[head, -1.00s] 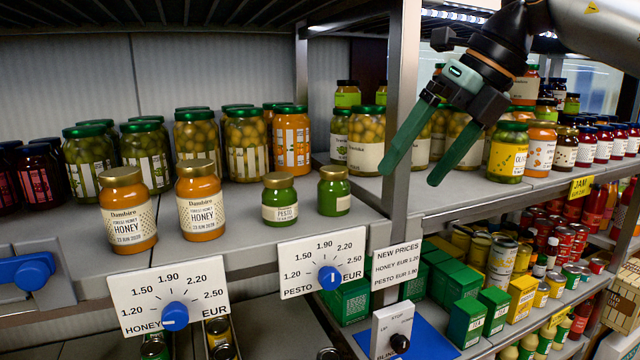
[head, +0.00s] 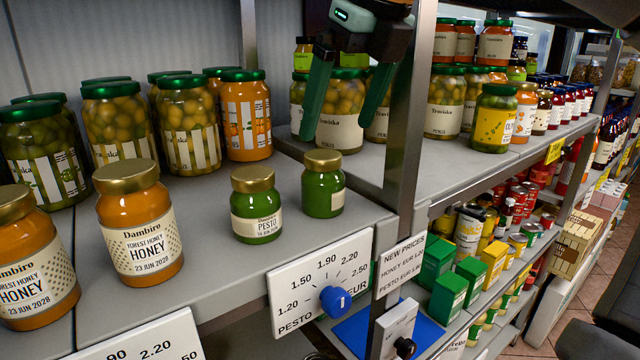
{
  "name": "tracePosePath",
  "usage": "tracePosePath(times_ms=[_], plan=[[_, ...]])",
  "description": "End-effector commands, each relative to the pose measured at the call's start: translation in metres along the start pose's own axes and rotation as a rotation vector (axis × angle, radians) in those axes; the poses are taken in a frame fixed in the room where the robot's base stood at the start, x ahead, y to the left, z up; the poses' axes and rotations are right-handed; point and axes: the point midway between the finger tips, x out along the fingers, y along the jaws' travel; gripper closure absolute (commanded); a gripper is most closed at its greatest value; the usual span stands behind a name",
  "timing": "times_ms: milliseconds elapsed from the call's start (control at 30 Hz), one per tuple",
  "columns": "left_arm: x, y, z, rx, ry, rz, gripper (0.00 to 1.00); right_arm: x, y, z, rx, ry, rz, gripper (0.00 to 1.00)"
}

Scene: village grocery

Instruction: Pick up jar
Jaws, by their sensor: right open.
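Two green pesto jars with gold lids stand upright near the shelf's front edge, one with its label forward (head: 256,212) and one turned (head: 323,188). Two orange honey jars with gold lids, one nearer the middle (head: 140,225) and one cut by the left edge (head: 32,270), stand left of them. My right gripper (head: 338,128) hangs from the top with its two green fingers spread and pointing down. Nothing is between the fingers. They show above and right of the pesto jars, in front of tall olive jars (head: 345,122). My left gripper is out of view.
A metal post (head: 408,120) rises right beside my right gripper. Tall green-lidded jars (head: 190,130) line the back. A pesto price dial (head: 333,298) is on the front edge. Bare shelf (head: 215,265) lies between the honey and pesto jars.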

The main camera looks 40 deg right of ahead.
Motion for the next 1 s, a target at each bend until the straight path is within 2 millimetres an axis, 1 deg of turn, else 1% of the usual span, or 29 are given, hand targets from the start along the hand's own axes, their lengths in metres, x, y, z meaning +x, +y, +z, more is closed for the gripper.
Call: tracePosePath(times_ms=[33,100,333,500,600,700,900,933,1000], plan=[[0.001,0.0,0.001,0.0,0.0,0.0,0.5,0.009,0.0,-0.001,-0.002,0.003,0.002,0.0],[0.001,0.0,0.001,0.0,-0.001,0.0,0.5,0.018,0.0,-0.001,-0.001,0.003,0.001,0.0],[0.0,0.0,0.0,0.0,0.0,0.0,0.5,0.035,0.002,-0.001,-0.002,0.002,0.002,0.0],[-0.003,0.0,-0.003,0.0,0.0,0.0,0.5,0.061,0.006,-0.003,-0.002,0.004,0.003,0.0],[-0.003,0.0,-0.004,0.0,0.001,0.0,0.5,0.073,0.006,-0.003,-0.002,0.001,0.002,0.0],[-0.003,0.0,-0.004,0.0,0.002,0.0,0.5,0.078,0.006,-0.003,-0.001,0.001,0.002,0.0],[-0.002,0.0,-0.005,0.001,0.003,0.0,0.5,0.079,0.006,-0.002,-0.001,0.0,0.002,0.0],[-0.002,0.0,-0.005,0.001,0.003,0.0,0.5,0.079,0.006,-0.002,-0.001,0.0,0.002,0.02],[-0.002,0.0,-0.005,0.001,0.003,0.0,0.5,0.078,0.006,-0.002,-0.001,0.0,0.002,0.1]])
